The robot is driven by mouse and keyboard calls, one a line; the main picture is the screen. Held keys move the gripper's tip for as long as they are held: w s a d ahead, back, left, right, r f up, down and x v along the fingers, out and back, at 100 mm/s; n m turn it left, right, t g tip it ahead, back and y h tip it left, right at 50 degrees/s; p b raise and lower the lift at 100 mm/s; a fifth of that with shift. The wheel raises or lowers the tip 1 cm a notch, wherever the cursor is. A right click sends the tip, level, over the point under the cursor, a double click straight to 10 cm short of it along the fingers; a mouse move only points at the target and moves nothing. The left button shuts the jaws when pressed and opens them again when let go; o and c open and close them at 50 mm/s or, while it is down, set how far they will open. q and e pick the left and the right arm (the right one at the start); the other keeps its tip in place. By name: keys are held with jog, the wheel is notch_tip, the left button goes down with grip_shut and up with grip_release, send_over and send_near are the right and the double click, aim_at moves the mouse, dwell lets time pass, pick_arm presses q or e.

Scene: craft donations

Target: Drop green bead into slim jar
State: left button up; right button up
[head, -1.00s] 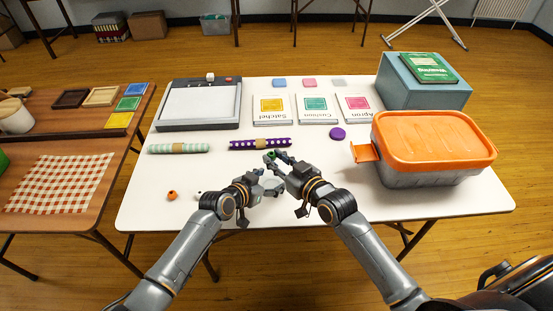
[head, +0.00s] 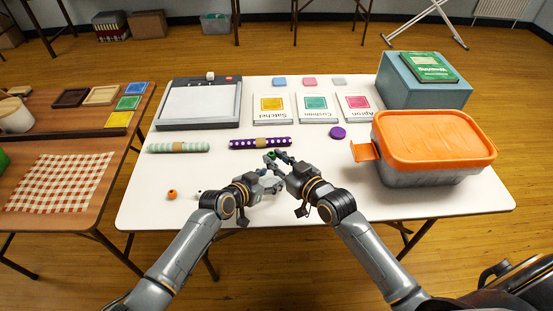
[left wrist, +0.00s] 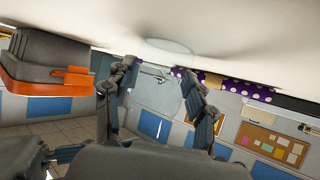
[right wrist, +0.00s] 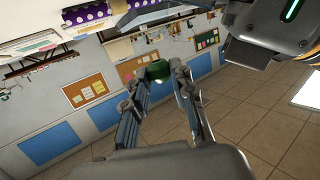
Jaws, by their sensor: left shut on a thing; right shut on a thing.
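My right gripper (head: 274,157) is shut on the green bead (right wrist: 158,70), which sits between its fingertips in the right wrist view. My left gripper (head: 277,182) is just below it in the head view, close to the table. In the left wrist view a faint clear round form, which looks like the slim jar (left wrist: 167,46), shows between the left fingertips; the left gripper is shut on it. The jar is barely visible in the head view. The bead is near the left fingertips; I cannot tell whether it is exactly over the jar's mouth.
An orange bead (head: 172,194) and a white bead (head: 198,194) lie left of my left gripper. A dotted purple roll (head: 260,142) lies behind the grippers. The table's front left is mostly clear.

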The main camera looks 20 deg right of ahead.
jog(key=shift+f, duration=0.15)
jog(key=shift+f, duration=0.5)
jog(key=shift+f, duration=0.4)
dwell(0.4)
jog(key=o, duration=0.8)
jog(key=v, duration=1.2)
